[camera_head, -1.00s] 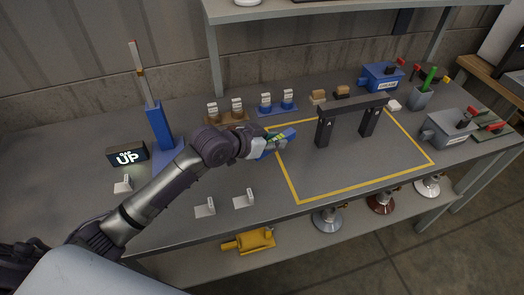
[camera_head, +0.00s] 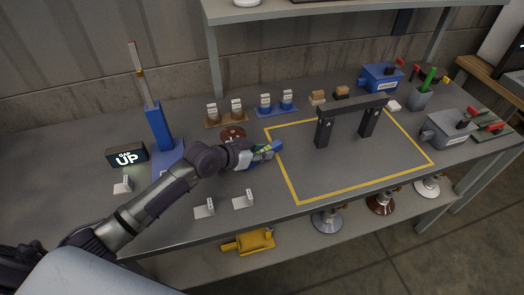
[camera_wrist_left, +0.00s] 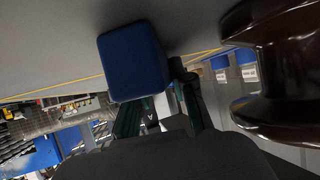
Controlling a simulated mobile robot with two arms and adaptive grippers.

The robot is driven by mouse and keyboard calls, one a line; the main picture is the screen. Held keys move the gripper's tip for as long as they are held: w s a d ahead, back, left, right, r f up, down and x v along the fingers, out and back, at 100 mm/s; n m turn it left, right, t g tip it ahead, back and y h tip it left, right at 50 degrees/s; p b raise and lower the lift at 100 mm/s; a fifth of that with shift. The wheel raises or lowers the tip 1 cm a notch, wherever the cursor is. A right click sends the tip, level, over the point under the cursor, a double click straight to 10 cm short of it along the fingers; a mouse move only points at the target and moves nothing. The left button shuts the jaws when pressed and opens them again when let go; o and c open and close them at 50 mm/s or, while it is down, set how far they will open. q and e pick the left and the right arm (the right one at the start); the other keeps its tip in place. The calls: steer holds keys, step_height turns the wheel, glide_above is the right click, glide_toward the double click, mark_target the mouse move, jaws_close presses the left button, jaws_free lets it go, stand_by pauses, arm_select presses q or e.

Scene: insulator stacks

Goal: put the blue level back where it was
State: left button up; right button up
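The blue level (camera_head: 274,147) is in my left gripper (camera_head: 258,152), left of the yellow-outlined area, with a yellow-green patch showing on it. It is held above the bench; the exact gap is unclear. In the left wrist view, the blue end of the level (camera_wrist_left: 135,62) stands out large beside a dark finger, and most of its length is hidden. A brown insulator (camera_head: 233,134) stands just behind the gripper; it also shows close on the right in the left wrist view (camera_wrist_left: 285,65). My right gripper is not in view.
A black gantry (camera_head: 352,105) stands inside the yellow outline (camera_head: 349,189). A blue stand (camera_head: 158,125) and a "GAP UP" sign (camera_head: 127,155) are at left. Small white brackets (camera_head: 205,208) lie near the front edge. Labelled insulator holders (camera_head: 276,107) line the back. The outlined area's front is clear.

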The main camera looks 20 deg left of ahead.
arm_select(q)
steer(key=o, duration=0.4)
steer(key=shift+r, duration=0.15)
steer(key=v, duration=1)
steer(key=shift+s+a, duration=0.2)
steer(key=shift+s, duration=0.1)
steer(key=shift+s+a+r, duration=0.25)
steer(key=shift+s+r, duration=0.2)
steer(key=shift+s, duration=0.05)
